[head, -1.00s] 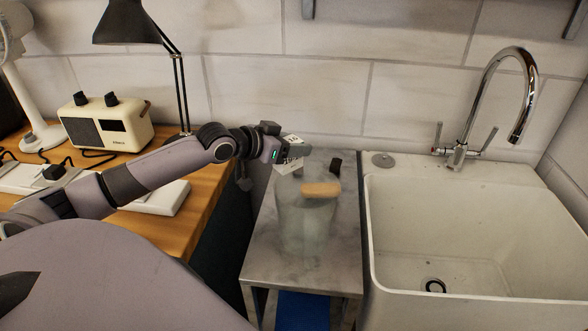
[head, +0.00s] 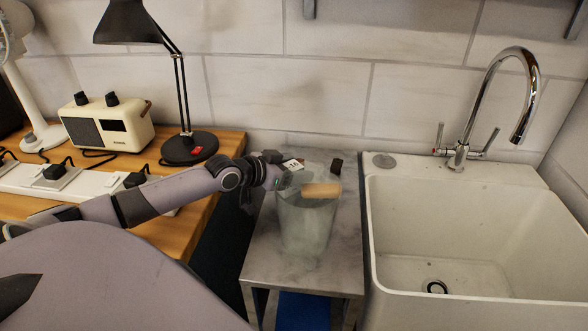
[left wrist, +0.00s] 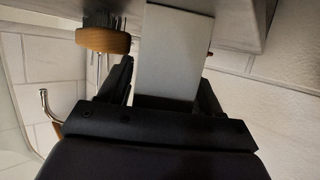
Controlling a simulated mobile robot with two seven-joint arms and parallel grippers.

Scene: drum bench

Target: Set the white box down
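The white box (left wrist: 175,50) is between the two fingers of my left gripper (left wrist: 168,85) in the left wrist view. The fingers lie along its sides, and its far end is close to the grey worktop. Whether it touches the worktop cannot be told. In the head view, only a small marked face of the white box (head: 293,164) shows, above my left gripper (head: 284,178) and behind the clear container's rim. The rest of the box is hidden. My right gripper is not in view.
A clear container (head: 306,230) stands on the grey worktop (head: 262,262) in front of the box. A wooden-backed brush (head: 321,190) shows by its rim. A small dark block (head: 336,166) lies behind. The sink (head: 480,297) is at right, the wooden desk (head: 225,160) at left.

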